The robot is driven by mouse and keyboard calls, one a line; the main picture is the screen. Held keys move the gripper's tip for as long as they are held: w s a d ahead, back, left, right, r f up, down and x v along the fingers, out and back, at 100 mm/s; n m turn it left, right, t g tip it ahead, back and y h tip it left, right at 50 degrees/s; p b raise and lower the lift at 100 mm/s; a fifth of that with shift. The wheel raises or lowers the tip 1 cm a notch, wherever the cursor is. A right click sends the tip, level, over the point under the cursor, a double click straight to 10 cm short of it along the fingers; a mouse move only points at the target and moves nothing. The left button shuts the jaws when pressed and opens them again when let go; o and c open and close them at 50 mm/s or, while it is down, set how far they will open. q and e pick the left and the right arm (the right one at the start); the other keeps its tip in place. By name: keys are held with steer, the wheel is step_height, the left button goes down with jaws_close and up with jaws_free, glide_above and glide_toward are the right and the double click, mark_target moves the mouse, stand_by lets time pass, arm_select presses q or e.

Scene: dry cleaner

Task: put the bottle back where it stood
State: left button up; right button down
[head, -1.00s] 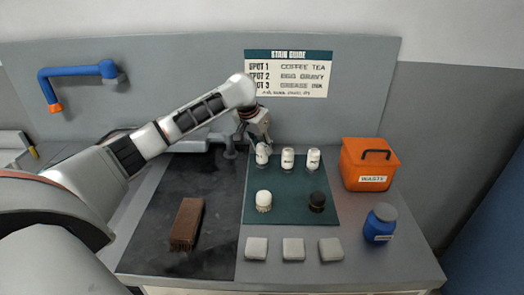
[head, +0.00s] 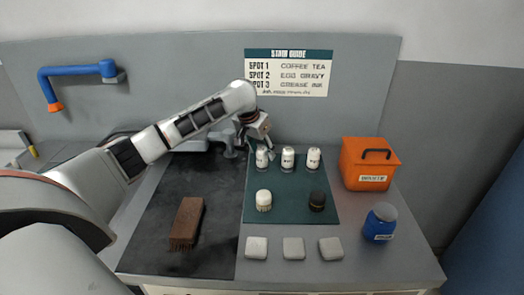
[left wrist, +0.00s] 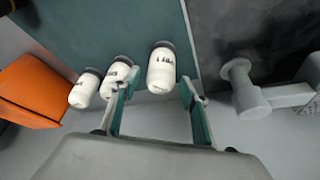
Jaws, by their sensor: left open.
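Three white bottles stand upright in a row at the back of the green mat (head: 289,188): the left bottle (head: 262,158), the middle bottle (head: 287,158) and the right bottle (head: 313,158). My left gripper (head: 266,151) is at the back of the mat, just behind the left bottle. In the left wrist view its open fingers (left wrist: 159,80) are spread on either side of the near end of the left bottle (left wrist: 162,70), with gaps showing. The middle bottle (left wrist: 116,78) is close to one finger, which partly covers it. My right gripper is out of view.
An orange waste bin (head: 368,165) and blue jar (head: 380,223) stand right. A brown brush (head: 187,222) lies left; several pale pads line the front. A tap-like fitting (left wrist: 243,88) is near the gripper.

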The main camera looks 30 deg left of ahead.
arm_select(q)
steer(key=v, duration=1.2)
